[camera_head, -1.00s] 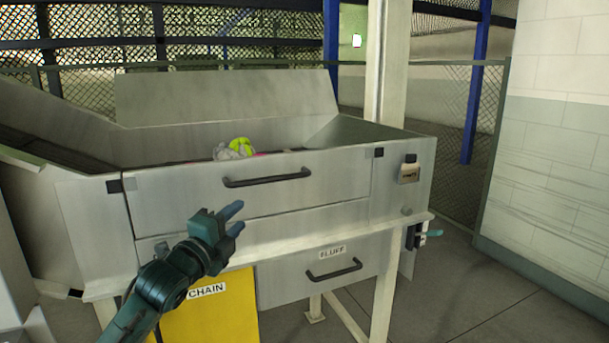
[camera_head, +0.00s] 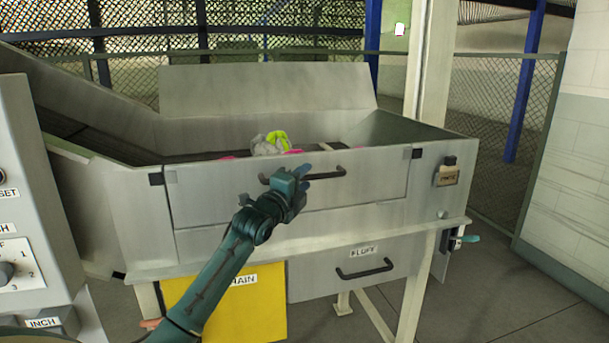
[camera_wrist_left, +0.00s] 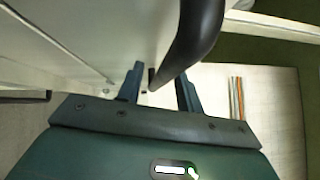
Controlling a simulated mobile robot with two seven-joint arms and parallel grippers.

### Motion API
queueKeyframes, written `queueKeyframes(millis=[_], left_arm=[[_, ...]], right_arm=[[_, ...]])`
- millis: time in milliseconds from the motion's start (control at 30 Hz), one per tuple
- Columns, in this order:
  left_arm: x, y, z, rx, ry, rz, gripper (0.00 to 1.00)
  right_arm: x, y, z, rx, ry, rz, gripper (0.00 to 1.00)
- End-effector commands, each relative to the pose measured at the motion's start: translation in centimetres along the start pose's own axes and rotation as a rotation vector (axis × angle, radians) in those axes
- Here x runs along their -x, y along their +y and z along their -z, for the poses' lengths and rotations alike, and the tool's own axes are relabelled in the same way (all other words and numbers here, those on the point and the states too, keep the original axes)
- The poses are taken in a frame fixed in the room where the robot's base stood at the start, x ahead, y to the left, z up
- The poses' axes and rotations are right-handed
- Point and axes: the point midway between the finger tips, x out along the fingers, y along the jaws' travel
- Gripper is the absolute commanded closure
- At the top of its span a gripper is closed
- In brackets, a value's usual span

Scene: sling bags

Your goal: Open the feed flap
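The feed flap (camera_head: 370,186) is the grey front panel of the metal hopper, with a black bar handle (camera_head: 330,174) across it. It stands upright and looks closed. My left gripper (camera_head: 305,174) is in front of the flap, over the left-middle part of the handle. In the left wrist view its two fingers (camera_wrist_left: 158,90) are apart, and the curved black handle (camera_wrist_left: 193,40) runs down toward the gap between them. I cannot tell whether the fingers touch it. My right gripper is not in view.
Colourful items (camera_head: 272,143) lie in the hopper. A control panel (camera_head: 35,200) stands close on the left. A small latch box (camera_head: 447,175) is at right.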

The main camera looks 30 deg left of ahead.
Motion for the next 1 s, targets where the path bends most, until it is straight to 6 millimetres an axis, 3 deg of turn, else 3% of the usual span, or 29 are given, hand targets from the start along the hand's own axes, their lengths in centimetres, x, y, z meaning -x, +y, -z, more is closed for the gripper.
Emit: queueKeyframes(millis=[433, 867, 1000], left_arm=[[-0.88, -0.01, 0.04, 0.001, 0.0, 0.001, 0.65], [-0.86, 0.01, 0.02, 0.001, 0.0, 0.0, 1.0], [-0.85, 0.01, 0.01, 0.001, 0.0, 0.0, 1.0]], right_arm=[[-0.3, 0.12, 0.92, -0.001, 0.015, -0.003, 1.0], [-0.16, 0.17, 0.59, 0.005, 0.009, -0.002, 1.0], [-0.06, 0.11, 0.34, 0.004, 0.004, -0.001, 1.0]])
